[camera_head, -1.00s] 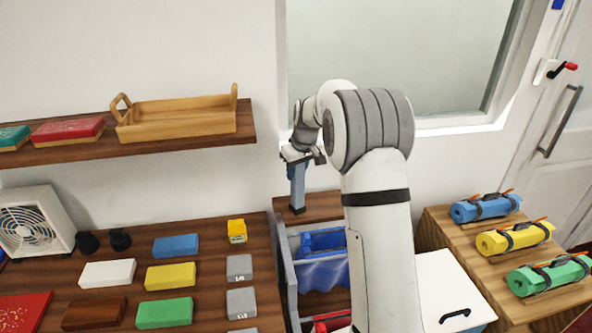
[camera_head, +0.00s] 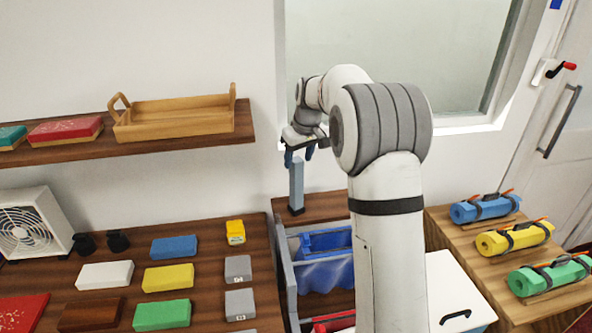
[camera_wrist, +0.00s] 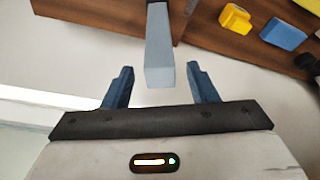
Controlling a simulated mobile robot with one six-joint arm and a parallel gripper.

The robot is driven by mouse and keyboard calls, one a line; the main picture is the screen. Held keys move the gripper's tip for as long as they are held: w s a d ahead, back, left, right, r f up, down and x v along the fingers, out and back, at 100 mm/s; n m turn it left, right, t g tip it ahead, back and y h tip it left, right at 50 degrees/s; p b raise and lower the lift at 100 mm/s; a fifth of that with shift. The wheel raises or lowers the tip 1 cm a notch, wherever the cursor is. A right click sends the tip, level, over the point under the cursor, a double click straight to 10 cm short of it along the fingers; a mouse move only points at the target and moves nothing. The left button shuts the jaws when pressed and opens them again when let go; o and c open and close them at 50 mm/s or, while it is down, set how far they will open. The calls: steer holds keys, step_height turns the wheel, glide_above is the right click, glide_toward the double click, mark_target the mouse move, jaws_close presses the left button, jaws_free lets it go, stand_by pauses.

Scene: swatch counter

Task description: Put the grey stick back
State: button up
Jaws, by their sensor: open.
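The grey stick (camera_head: 297,187) stands upright on a small brown wooden surface (camera_head: 325,205) behind the blue bin, near the wall. In the wrist view the grey stick (camera_wrist: 158,50) shows end-on beyond the fingertips. My gripper (camera_head: 301,151) is open just above the stick's top. In the wrist view my gripper's two blue fingers (camera_wrist: 161,75) are apart, with the stick's end lined up between them and nothing held. The stick's base touches the wooden surface in the head view.
A blue bin (camera_head: 292,262) stands in front of the stick. The counter (camera_head: 209,262) on the left holds coloured blocks and grey swatches. A shelf (camera_head: 185,147) with a wooden tray is at upper left. Rolled mats lie on a wooden stand (camera_head: 470,243) at right.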

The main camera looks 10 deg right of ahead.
steer(key=a+v, duration=0.1)
steer(key=v, duration=0.5)
steer(key=s+r+m, duration=0.2)
steer(key=s, duration=1.6)
steer(key=s+f+m, duration=0.1)
steer(key=s+f, duration=0.2)
steer(key=s, duration=0.6)
steer(key=s+f+m+h, duration=0.1)
steer(key=s+f, duration=0.3)
steer(key=s, duration=0.6)
steer(key=shift+s+f, duration=0.25)
steer(key=shift+f, duration=0.1)
